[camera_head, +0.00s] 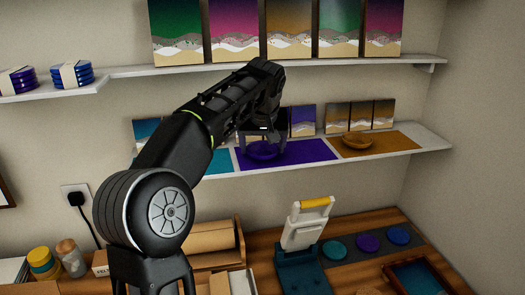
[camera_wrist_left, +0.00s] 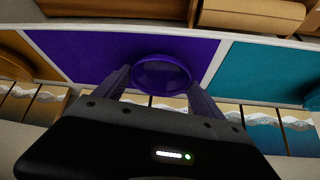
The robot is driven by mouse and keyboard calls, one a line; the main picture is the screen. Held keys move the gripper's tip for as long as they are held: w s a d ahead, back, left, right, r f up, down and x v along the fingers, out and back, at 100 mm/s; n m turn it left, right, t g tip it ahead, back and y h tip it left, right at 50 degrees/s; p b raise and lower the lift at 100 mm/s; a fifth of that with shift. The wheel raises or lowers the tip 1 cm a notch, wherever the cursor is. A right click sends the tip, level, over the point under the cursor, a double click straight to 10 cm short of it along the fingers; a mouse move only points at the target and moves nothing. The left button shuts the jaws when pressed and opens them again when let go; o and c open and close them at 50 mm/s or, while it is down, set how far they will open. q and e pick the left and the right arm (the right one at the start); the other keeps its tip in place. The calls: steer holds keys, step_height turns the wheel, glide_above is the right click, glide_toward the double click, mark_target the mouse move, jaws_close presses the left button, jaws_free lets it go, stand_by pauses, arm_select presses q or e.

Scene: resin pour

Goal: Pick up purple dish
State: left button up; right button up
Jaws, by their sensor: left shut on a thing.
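The purple dish (camera_head: 262,151) is a small round bowl at the purple mat (camera_head: 314,152) on the lower shelf. My left gripper (camera_head: 263,146) reaches it from above and is shut on its rim. In the left wrist view the dish (camera_wrist_left: 161,75) sits between the two fingers of my left gripper (camera_wrist_left: 160,84), with the purple mat (camera_wrist_left: 75,50) behind it. I cannot tell whether the dish still touches the mat. My right gripper is not in view.
An orange-brown dish (camera_head: 357,142) sits on the ochre mat (camera_head: 400,143) to the right. Small pictures stand along the wall behind the mats. The upper shelf (camera_head: 330,64) is close above my left arm. A white-handled press (camera_head: 307,225) and several coloured discs are on the workbench below.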

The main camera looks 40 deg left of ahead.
mark_target(263, 149)
arm_select(q)
steer(key=shift+r, duration=0.5)
step_height(263, 149, up, 9)
steer(key=p, duration=0.4)
